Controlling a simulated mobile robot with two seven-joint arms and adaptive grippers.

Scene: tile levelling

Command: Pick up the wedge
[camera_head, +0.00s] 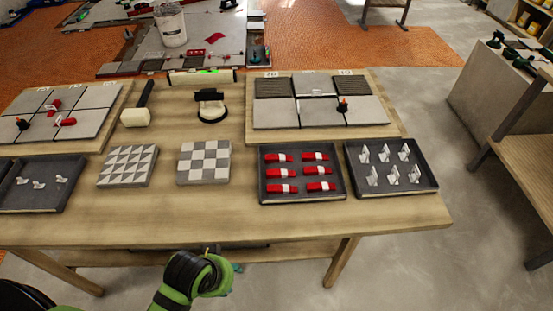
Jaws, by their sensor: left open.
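Several red wedges with white bands lie in two columns in a dark tray (303,201) right of the table's middle; one is the front right wedge (320,186). Two more red pieces, one of them a red wedge (66,122), lie on the tile panel at the left. My left gripper (222,261) is low in front of the table's front edge, left of and below the wedge tray. It is open, touches no wedge, and its fingers are mostly hidden by the green and black wrist. My right gripper is out of view.
A dark tray of white clips (376,189) stands right of the wedges, and another tray (37,206) at the left. Patterned tiles (204,173), a mallet (136,117) and a suction cup (211,113) lie between. The wooden front strip (250,222) is clear.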

